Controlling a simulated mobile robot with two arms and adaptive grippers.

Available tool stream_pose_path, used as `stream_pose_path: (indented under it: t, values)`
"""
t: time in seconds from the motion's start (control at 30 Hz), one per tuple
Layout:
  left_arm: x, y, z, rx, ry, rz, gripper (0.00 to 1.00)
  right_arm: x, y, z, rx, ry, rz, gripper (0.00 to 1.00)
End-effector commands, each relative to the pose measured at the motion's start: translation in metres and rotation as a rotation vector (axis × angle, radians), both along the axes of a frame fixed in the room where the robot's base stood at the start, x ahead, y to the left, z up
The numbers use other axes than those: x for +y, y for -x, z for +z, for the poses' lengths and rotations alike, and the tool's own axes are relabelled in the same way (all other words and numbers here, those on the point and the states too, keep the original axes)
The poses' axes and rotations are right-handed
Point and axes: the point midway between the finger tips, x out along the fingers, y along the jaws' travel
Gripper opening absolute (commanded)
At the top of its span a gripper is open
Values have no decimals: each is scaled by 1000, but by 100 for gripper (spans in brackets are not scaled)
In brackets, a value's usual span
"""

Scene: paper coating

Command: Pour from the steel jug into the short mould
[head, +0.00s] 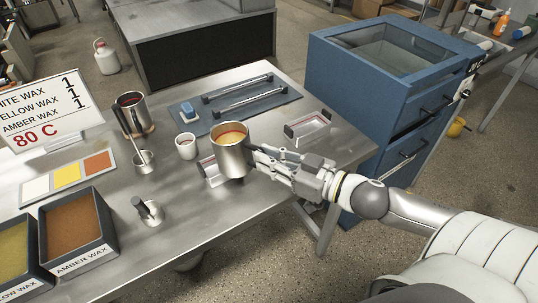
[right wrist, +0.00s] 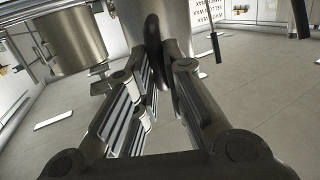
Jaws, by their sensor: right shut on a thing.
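The steel jug (head: 233,158) is upright in the head view, held by its handle side in my right gripper (head: 262,160). Yellow-orange liquid with a reddish rim line shows inside it. In the right wrist view, the fingers (right wrist: 155,80) close around a dark upright handle (right wrist: 153,38). Another small mould (head: 308,128) with dark end blocks stands to the right, near the table edge. My left gripper is not in view.
A second steel jug (head: 131,114) stands on a round pad at the left. A blue cabinet (head: 345,85) borders the table's right.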

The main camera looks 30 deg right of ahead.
Motion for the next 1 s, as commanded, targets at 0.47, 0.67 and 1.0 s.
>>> stream_pose_path:
  t: [0.47, 0.67, 1.0]
  values:
    - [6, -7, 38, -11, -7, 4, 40, 0, 1, 21, 96, 50, 3, 0]
    - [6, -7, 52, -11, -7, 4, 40, 0, 2, 29, 147, 75, 5, 0]
    - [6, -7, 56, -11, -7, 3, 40, -1, 2, 28, 178, 87, 0, 0]
